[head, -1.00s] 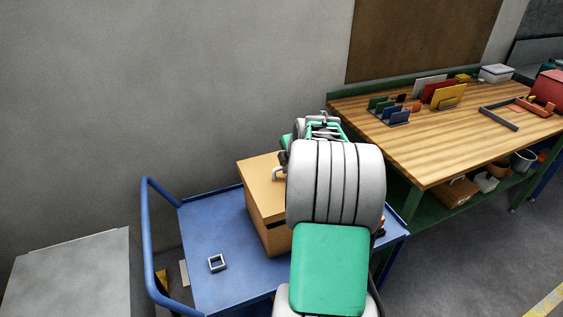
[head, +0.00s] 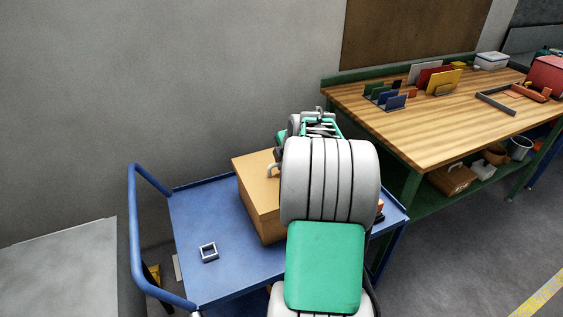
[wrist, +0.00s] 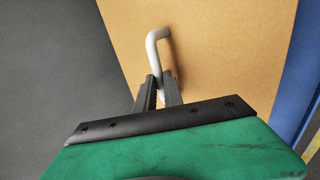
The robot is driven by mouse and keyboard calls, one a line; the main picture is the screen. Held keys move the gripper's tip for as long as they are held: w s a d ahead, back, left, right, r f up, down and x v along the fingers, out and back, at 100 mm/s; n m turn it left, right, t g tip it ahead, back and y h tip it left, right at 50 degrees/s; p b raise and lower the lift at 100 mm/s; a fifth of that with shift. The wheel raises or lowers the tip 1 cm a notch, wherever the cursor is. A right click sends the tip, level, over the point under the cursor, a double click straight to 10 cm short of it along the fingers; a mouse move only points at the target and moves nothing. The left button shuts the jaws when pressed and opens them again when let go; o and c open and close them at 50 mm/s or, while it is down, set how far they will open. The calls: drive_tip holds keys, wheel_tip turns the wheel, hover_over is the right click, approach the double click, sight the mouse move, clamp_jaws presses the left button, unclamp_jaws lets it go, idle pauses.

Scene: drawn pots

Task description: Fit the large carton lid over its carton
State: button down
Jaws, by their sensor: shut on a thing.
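The large carton lid (head: 253,175) is tan with a pale handle, which stands up at the top of the wrist view. My gripper (wrist: 160,88) is shut on this handle. The tan carton (head: 262,226) is on the blue cart, under the lid. The lid looks roughly lined up with the carton, and I see no clear gap between them on the visible side. I cannot tell whether it is fully seated. My arm hides the right side of both in the head view.
A wooden workbench (head: 430,125) with several items stands at right. A grey wall is behind.

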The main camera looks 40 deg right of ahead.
drive_tip(key=shift+f+b, duration=0.6)
drive_tip(key=shift+b, duration=0.05)
idle(0.5)
drive_tip(key=shift+r, duration=0.1)
drive_tip(key=c, duration=1.4)
unclamp_jaws()
drive_tip(key=b+v, duration=0.1)
drive_tip(key=v, duration=0.6)
drive_tip(key=shift+s+a+r, duration=0.1)
drive_tip(key=shift+s+r, duration=0.1)
drive_tip(key=shift+r, duration=0.15)
